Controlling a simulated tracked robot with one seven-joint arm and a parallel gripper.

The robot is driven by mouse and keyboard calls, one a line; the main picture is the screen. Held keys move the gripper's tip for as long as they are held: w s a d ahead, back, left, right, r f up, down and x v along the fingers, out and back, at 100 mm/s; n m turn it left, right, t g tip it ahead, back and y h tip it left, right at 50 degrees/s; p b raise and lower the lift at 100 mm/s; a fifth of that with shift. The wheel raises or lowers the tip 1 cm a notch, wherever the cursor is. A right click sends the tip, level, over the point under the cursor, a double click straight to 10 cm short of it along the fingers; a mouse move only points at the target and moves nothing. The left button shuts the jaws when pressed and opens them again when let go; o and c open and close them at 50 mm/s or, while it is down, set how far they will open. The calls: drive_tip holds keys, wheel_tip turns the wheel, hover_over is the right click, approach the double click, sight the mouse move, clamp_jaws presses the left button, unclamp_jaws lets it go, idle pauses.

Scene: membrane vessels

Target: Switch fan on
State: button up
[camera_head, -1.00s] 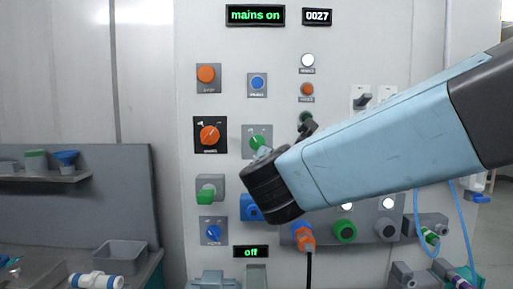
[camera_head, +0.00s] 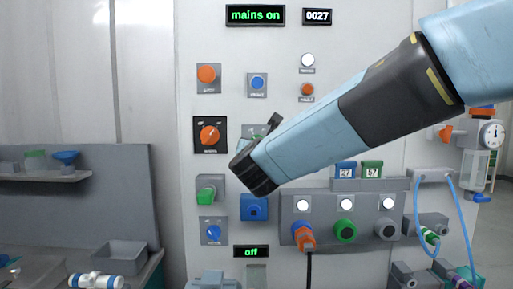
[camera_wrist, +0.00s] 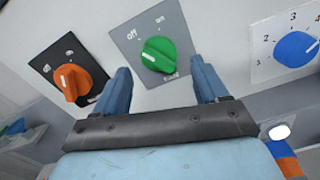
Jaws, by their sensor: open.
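A green rotary knob (camera_wrist: 158,54) sits on a grey plate (camera_wrist: 181,30) marked OFF and ON in the wrist view. Its white mark lies on the left, OFF side; the plate's lower label is too small to read. My gripper (camera_wrist: 159,65) is open, with one blue finger on either side of the knob's lower part in the picture. Whether the fingers touch it is unclear. In the head view my gripper (camera_head: 257,135) covers most of this knob and plate. A display (camera_head: 251,252) lower on the panel reads "off".
An orange knob (camera_wrist: 76,80) is close left of my fingers, and a blue numbered knob (camera_wrist: 296,49) is to the right. A display (camera_head: 255,15) reads "mains on".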

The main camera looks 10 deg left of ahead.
drive_tip(key=shift+x, duration=1.15)
drive_tip(key=c, duration=1.1)
